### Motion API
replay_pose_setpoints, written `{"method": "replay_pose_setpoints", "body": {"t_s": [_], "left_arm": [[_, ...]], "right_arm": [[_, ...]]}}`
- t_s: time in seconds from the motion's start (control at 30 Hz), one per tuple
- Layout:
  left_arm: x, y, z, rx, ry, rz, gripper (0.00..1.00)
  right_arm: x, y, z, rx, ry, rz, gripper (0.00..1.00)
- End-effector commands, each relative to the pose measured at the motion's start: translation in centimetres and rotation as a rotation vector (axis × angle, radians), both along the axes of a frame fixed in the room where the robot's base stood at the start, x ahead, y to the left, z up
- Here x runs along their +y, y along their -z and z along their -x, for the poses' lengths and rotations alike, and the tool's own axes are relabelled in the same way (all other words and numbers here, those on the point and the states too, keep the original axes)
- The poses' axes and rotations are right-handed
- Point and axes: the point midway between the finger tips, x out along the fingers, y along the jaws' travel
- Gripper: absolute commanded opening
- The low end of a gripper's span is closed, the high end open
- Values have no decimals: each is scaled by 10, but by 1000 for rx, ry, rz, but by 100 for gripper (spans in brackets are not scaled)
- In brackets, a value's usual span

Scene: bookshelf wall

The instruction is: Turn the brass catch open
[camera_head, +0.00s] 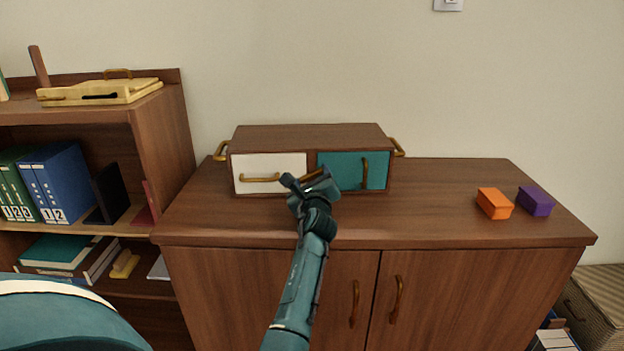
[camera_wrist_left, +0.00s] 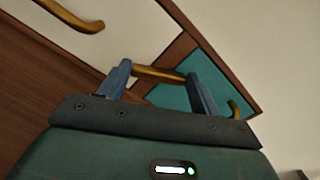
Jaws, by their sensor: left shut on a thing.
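A low wooden box (camera_head: 310,134) stands on the cabinet top, with a white front (camera_head: 268,165) at left and a teal front (camera_head: 377,170) at right. The brass catch (camera_head: 313,173) is at the divider between the two fronts, partly hidden by my left gripper (camera_head: 309,184). In the left wrist view, the brass catch (camera_wrist_left: 158,75) is a short bar lying across the divider between the blue fingers of the left gripper (camera_wrist_left: 160,88). The gripper is shut on it. My right gripper is not in view.
An orange block (camera_head: 494,204) and a purple block (camera_head: 535,201) sit at the right of the cabinet top (camera_head: 430,215). Brass handles stick out from the white front (camera_head: 259,179) and teal front (camera_head: 364,174). A bookshelf (camera_head: 160,130) stands at left.

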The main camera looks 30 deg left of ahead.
Motion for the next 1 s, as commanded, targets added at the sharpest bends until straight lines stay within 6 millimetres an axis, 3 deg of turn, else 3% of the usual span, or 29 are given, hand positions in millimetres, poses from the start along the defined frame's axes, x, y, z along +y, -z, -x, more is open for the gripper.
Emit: {"method": "replay_pose_setpoints", "body": {"t_s": [1.0], "left_arm": [[2,4,1,-542,1,740,41]], "right_arm": [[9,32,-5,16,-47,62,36]]}}
